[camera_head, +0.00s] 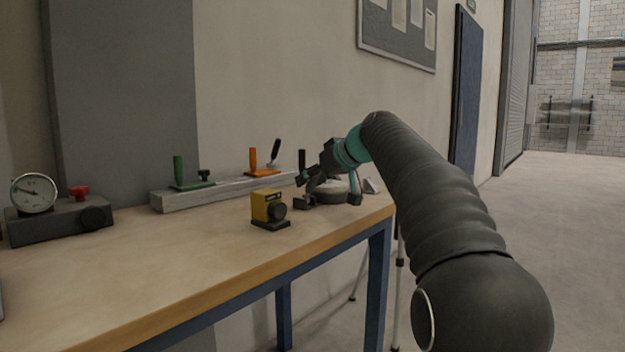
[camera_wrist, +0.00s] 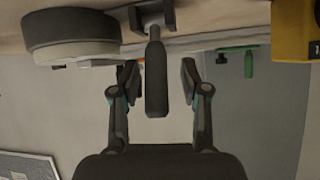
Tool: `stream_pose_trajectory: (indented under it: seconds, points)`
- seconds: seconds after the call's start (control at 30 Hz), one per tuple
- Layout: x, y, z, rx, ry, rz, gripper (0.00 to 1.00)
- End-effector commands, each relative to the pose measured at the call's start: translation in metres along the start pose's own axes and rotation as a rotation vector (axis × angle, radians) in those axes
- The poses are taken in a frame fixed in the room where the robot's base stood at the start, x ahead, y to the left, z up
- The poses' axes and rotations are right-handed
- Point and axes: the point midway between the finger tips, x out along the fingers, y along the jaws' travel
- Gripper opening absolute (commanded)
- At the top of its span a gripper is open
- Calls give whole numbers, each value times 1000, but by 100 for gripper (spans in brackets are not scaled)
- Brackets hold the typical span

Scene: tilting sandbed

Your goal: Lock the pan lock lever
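A black lever (camera_wrist: 156,80), which I take to be the pan lock lever, rises from a small dark forked block (camera_wrist: 152,14) on the bench. The wrist view is upside down, so the lever hangs downward there. In the head view the block (camera_head: 303,203) sits right of the yellow box, and a dark upright handle (camera_head: 302,158) shows above it, partly hidden by my gripper. My gripper (camera_wrist: 158,76) is open, one finger on each side of the lever, with gaps showing on both sides. In the head view my gripper (camera_head: 328,182) is at the bench's right end.
A round grey-and-black disc (camera_wrist: 72,35) stands beside the lever. A yellow box (camera_head: 268,207) stands on the other side. Behind is a bar (camera_head: 225,190) with green (camera_head: 180,172) and orange (camera_head: 254,160) clamps. A dial gauge (camera_head: 34,193) is far left. The bench's front middle is clear.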

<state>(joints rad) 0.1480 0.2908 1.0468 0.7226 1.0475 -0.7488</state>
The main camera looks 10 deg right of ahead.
Motion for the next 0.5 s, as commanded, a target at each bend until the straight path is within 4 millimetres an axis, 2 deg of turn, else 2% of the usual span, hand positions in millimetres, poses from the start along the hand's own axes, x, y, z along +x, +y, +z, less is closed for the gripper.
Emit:
stream_pose_trajectory:
  seconds: [0.33,0.5]
  points:
    - [-6,3,1,1,0,5,48]
    - [-27,2,0,0,1,5,48]
